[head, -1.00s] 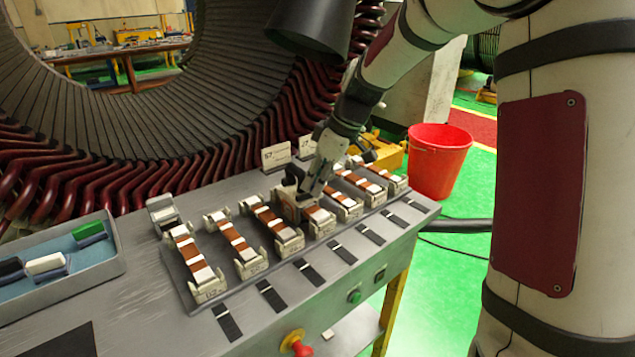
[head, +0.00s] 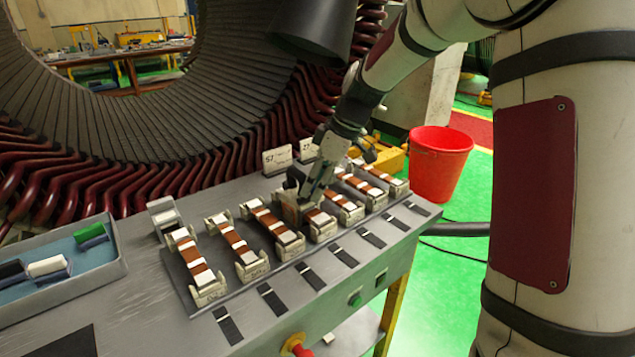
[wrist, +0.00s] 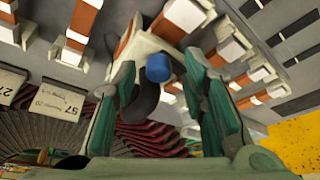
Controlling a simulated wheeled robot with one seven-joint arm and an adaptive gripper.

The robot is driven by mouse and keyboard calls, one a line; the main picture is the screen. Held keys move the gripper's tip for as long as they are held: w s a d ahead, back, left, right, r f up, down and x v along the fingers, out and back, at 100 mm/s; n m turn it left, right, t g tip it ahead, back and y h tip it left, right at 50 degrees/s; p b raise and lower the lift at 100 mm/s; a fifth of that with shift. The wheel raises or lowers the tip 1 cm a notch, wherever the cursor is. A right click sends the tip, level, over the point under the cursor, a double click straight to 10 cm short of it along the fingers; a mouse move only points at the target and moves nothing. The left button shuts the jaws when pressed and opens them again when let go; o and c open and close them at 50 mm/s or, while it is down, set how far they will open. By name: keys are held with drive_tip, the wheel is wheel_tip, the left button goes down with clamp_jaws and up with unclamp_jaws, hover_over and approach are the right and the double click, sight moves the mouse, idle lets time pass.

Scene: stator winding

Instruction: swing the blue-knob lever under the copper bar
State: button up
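In the wrist view the blue knob (wrist: 158,68) sits between the two green fingers of my gripper (wrist: 160,62). The fingers are spread, with gaps beside the knob, and the gripper looks open. A dark curved part shows behind the knob; how it joins the lever is unclear. A white block with an orange-brown copper bar (wrist: 133,36) lies just beyond the knob. In the head view my gripper (head: 304,203) is low over the middle of the row of copper bars. There the knob and lever are hidden behind the gripper.
Neighbouring white holders with copper bars (head: 234,240) stand close on both sides. Two upright number cards (head: 277,160) stand behind the row. A blue-lined tray (head: 97,258) is at the left. A red bucket (head: 440,165) stands on the floor beyond the bench's right end.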

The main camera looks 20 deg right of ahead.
drive_tip(key=v, duration=1.2)
drive_tip(key=shift+a, duration=0.1)
